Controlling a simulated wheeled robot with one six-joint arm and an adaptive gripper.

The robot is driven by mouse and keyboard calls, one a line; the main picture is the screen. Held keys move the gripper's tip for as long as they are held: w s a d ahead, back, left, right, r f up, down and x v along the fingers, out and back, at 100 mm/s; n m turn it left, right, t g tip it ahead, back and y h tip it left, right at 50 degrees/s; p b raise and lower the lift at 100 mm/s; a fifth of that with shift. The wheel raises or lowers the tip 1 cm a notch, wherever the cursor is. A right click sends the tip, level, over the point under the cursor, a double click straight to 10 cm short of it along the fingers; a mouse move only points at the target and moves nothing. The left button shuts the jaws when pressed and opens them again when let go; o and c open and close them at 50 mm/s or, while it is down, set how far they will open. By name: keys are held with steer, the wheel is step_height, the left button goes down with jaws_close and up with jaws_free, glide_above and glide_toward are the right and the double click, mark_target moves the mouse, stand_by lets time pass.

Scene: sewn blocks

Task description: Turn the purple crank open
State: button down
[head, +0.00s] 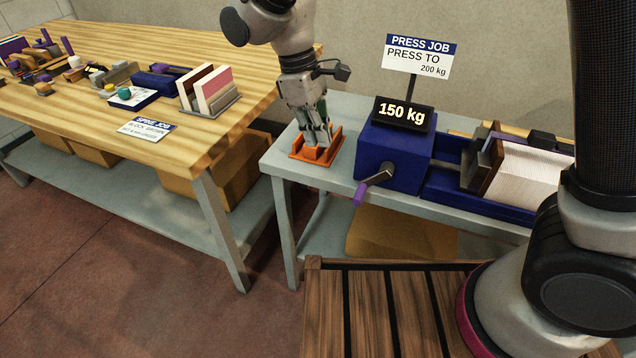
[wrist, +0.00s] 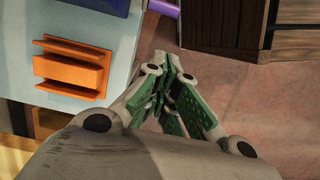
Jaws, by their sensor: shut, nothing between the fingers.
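The purple crank handle (head: 359,194) sits on a grey crank arm (head: 377,177) on the front of the blue press box (head: 400,158). It hangs down and to the left. The handle also shows at the top edge of the wrist view (wrist: 166,8). My gripper (head: 320,146) points down, left of the crank, overlapping the orange holder (head: 298,148) in the head view. In the wrist view my gripper (wrist: 172,62) is shut and empty, apart from the handle, with floor behind its fingers. The orange holder (wrist: 72,70) lies to its left there.
The box's display (head: 402,115) reads 150 kg; the sign (head: 418,56) says press to 200 kg. A white page block (head: 525,175) stands in the press. A wooden table (head: 180,110) with blocks and tools is at left. A slatted wooden surface (head: 390,310) is in front.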

steer(key=s+d+f, duration=0.2)
steer(key=d+f, duration=0.3)
steer(key=f, duration=0.6)
steer(key=shift+d+f, duration=0.35)
steer(key=shift+f, duration=0.05)
steer(key=shift+f+h, duration=0.25)
steer(key=shift+h, duration=0.15)
steer(key=shift+s+d+f, duration=0.1)
steer(key=shift+d+f, duration=0.05)
